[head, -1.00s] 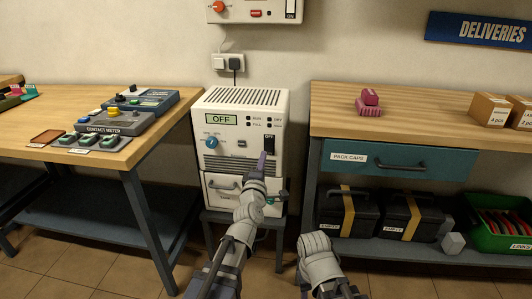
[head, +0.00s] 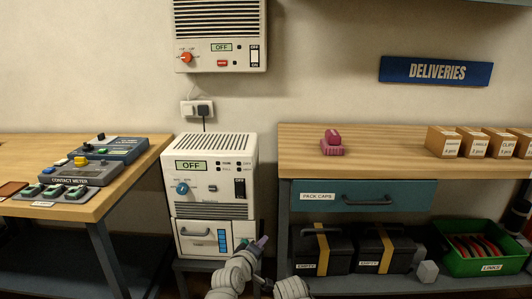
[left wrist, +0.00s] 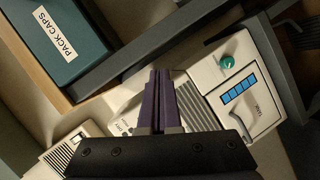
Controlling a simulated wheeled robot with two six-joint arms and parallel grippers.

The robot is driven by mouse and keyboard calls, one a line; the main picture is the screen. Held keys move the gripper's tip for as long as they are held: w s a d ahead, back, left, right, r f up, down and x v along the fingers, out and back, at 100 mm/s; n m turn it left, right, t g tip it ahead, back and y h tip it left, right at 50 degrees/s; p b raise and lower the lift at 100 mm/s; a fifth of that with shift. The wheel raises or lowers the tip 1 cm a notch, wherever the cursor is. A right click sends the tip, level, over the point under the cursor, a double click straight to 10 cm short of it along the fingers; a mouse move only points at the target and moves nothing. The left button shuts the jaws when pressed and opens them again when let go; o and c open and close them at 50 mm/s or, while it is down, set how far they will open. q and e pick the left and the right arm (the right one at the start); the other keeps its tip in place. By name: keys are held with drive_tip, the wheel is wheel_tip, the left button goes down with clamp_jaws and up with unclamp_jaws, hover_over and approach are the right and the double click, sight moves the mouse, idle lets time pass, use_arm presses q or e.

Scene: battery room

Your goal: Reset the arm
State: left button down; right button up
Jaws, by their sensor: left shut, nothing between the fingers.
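My left gripper (head: 260,242) is at the lower right front of the white floor unit (head: 210,143). The unit's display reads OFF. Below is a drawer front (head: 190,239) with a blue striped window (head: 223,240). In the left wrist view a green knob (left wrist: 227,62) sits beside that window. My right gripper is not in view; only part of that arm shows.
A wall unit (head: 220,30), also reading OFF, hangs above a socket (head: 197,110).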

use_arm(q)
drive_tip(key=s+d+f+m+g, duration=0.3)
drive_tip(key=s+f+m+g, duration=0.25)
drive_tip(key=f, duration=0.25)
drive_tip(key=s+a+f+m+g+y, duration=0.2)
drive_tip(key=s+f+m+g+y, duration=0.15)
drive_tip(key=s, duration=0.45)
drive_tip(key=s+a+f+m+g+y, duration=0.25)
drive_tip(key=s+f+m+g, duration=0.2)
drive_tip(key=s, duration=0.35)
wheel_tip(320, 180, up, 38)
drive_tip(key=s+p, duration=0.1)
drive_tip(key=p, duration=3.6)
drive_tip(key=shift+s+a, duration=0.25)
drive_tip(key=shift+a, duration=0.15)
drive_tip(key=shift+n+g, duration=0.25)
drive_tip(key=shift+a, duration=0.1)
